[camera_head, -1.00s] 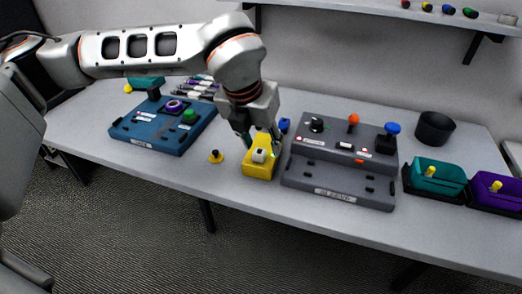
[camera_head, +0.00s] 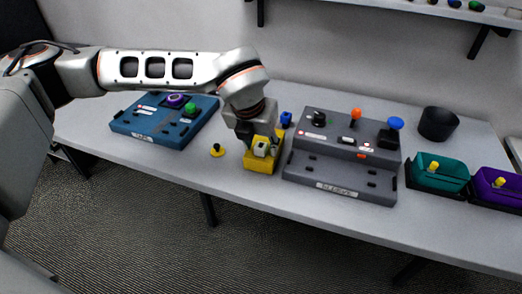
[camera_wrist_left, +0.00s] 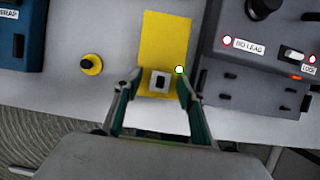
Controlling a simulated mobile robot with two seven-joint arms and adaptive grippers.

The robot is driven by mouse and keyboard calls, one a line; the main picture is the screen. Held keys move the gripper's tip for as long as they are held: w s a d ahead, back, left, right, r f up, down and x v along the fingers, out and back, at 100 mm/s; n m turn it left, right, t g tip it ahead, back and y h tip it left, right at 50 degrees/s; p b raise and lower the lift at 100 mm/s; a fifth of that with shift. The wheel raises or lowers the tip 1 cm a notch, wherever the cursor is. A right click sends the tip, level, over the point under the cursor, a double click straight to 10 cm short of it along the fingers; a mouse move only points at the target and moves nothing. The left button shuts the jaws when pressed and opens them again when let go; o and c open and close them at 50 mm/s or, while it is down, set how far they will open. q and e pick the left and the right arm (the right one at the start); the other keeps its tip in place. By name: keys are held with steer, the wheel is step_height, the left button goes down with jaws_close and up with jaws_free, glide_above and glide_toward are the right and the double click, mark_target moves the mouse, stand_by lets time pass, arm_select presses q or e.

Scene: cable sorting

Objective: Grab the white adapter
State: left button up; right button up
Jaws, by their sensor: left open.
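The white adapter (camera_head: 261,150) is a small white block with a dark opening on its face. It sits on the yellow holder (camera_head: 264,166) near the table's front edge. In the left wrist view the adapter (camera_wrist_left: 160,82) lies near the middle, over the lower part of the yellow holder (camera_wrist_left: 164,38). My left gripper (camera_head: 261,146) is just above the holder, pointing down. Its open fingers (camera_wrist_left: 159,80) stand on either side of the adapter, with gaps visible in the wrist view. My right gripper is not in view.
A grey console (camera_head: 335,177) with knobs stands close on the right; a blue console (camera_head: 150,134) is at the left. A small yellow-and-black knob (camera_head: 217,150) and a blue piece (camera_head: 286,119) are near the holder. Teal (camera_head: 438,173) and purple (camera_head: 498,188) bins stand farther right.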

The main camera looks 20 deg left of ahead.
arm_select(q)
jaws_close()
steer(key=shift+r, duration=0.1)
